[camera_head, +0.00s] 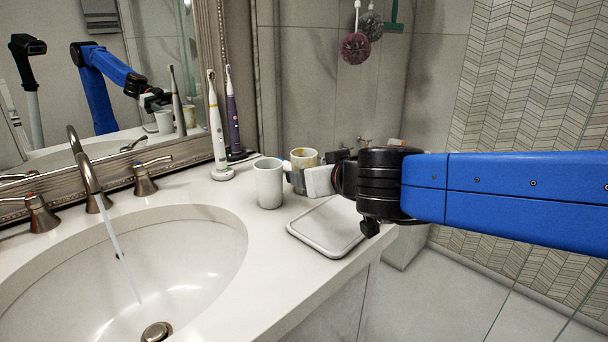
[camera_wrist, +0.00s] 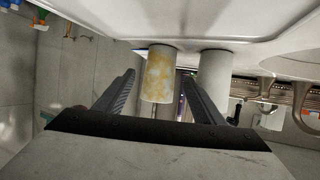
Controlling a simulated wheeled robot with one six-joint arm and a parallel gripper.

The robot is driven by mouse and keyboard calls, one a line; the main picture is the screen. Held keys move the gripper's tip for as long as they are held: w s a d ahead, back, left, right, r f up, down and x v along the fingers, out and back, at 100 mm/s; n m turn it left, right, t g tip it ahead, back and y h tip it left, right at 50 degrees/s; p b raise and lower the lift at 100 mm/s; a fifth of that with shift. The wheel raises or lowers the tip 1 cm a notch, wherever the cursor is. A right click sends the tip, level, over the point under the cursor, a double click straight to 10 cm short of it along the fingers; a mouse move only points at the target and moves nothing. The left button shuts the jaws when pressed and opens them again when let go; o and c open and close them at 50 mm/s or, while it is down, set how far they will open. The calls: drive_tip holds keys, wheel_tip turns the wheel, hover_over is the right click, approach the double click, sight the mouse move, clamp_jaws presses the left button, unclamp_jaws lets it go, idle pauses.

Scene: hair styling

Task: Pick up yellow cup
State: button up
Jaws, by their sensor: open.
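The yellow cup (camera_head: 303,156), mottled yellow and white, stands on the counter; its lower part is hidden behind my gripper (camera_head: 302,178) in the head view. In the wrist view, which is upside down, the yellow cup (camera_wrist: 159,72) shows between the two spread fingers of my gripper (camera_wrist: 158,80), nearer the middle than either finger. The fingers are open and hold nothing. I cannot tell whether either finger touches the cup.
A plain white cup (camera_head: 268,184) stands just left of the gripper; it also shows beside the right finger (camera_wrist: 215,72). A white tray (camera_head: 322,240) lies below the gripper. Two electric toothbrushes (camera_head: 217,130) stand behind, and the sink (camera_head: 200,262) is at left.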

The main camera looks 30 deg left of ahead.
drive_tip(key=shift+x, duration=3.05)
drive_tip(key=shift+d+f, duration=0.1)
drive_tip(key=shift+f, duration=0.05)
drive_tip(key=c, duration=1.2)
